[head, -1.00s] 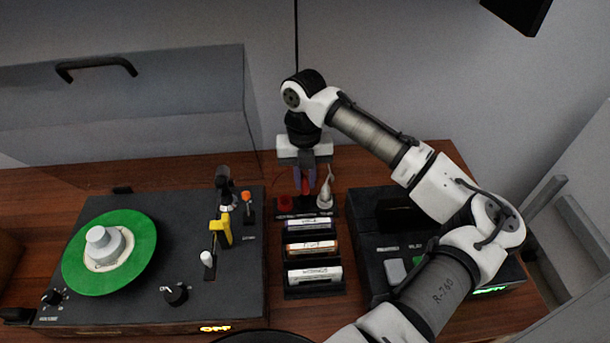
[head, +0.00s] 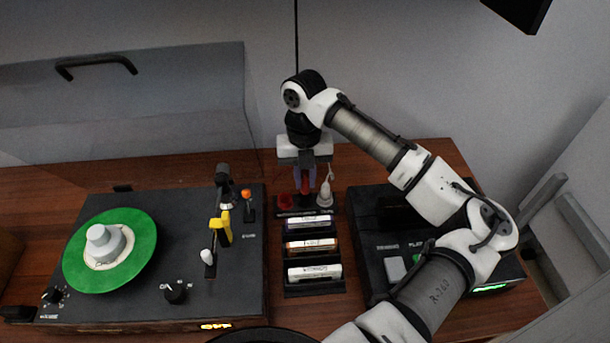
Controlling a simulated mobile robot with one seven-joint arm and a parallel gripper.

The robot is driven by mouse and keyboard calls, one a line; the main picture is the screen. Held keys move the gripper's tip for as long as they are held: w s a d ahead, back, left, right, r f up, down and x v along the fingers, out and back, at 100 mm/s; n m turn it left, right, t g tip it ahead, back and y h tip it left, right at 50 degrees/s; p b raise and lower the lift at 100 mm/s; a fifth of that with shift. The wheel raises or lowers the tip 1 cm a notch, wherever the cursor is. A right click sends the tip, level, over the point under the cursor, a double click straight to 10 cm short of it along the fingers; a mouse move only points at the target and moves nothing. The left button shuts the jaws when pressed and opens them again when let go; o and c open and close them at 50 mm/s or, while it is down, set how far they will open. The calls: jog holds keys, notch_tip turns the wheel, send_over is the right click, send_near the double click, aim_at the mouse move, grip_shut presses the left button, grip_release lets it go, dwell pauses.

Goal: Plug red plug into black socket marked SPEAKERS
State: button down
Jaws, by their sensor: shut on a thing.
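My gripper (head: 305,172) points down over the back of the wooden table and is shut on a red plug (head: 305,187). The red plug hangs upright between the fingertips, low over a black socket strip (head: 309,212). I cannot tell whether its tip touches the strip or has entered a socket. Another red piece (head: 285,201) sits on the strip to the left, and a white plug (head: 325,194) stands on it to the right. Small print runs along the strip's front, too small to read, so I cannot tell which socket is marked SPEAKERS.
A black turntable (head: 190,290) with a green record (head: 135,245) stands at left. Several cassettes in a black rack (head: 315,291) lie in front of the strip. A black device (head: 372,275) stands at right, partly under my arm. The grey wall is close behind.

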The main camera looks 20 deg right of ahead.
jog(key=shift+f+b, duration=0.65)
jog(key=shift+f, duration=0.5)
dwell(0.4)
jog(key=c, duration=0.9)
grip_release()
jog(key=shift+o, duration=0.2)
jog(key=shift+r+p, duration=2)
jog(key=shift+r, duration=0.6)
jog(key=shift+s+f, duration=0.1)
jog(key=shift+f, duration=0.05)
